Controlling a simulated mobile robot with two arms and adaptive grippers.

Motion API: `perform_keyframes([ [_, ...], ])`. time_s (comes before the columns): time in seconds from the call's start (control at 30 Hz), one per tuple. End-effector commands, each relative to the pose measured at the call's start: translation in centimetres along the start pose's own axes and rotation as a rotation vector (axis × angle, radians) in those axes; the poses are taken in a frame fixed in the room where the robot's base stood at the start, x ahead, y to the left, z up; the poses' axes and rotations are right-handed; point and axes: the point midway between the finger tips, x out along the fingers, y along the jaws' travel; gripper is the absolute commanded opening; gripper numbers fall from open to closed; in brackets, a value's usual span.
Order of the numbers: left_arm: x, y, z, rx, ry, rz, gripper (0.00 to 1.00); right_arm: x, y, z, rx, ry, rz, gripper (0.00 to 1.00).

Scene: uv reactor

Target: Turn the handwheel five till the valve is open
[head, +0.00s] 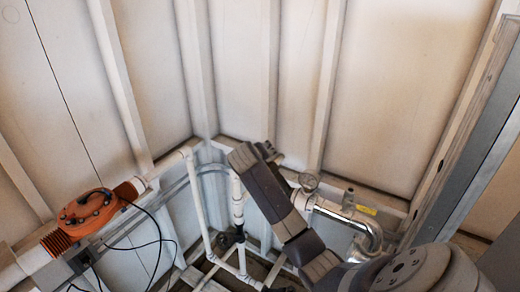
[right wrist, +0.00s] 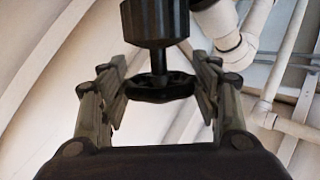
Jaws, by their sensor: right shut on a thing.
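The handwheel (right wrist: 160,90) is a small black wheel below a dark ribbed valve body (right wrist: 155,22) in the right wrist view. My right gripper (right wrist: 161,76) has its fingers on either side of the wheel and is shut on it. In the head view my right arm reaches in from the lower right, and its gripper (head: 263,150) is up by the pipes near the corner. The wheel is hidden behind the gripper and arm there. How far the valve is turned cannot be told. My left gripper is not in view.
White pipes (head: 197,205) run along the corner walls. An orange unit (head: 88,210) with black cables sits on the left pipe. A grey metal frame (head: 470,150) stands at the right.

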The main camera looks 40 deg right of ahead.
Motion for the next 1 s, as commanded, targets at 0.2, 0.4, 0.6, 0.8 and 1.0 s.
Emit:
perform_keyframes([
  [0.2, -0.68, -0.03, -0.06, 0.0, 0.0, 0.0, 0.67, -0.13, 0.59, -0.53, -0.034, 0.013, -0.193, 0.34],
  [0.4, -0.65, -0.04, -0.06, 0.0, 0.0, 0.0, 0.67, -0.06, 0.68, -0.6, -0.072, 0.015, -0.377, 0.34],
  [0.6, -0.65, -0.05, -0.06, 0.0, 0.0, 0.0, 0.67, 0.03, 0.76, -0.58, -0.109, 0.014, -0.563, 0.34],
  [0.8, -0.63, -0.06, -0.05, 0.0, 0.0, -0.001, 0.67, 0.07, 0.78, -0.61, -0.145, 0.013, -0.749, 0.34],
  [1.0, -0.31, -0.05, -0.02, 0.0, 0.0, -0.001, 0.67, 0.16, 0.69, -0.54, -0.179, 0.014, -0.93, 0.34],
])
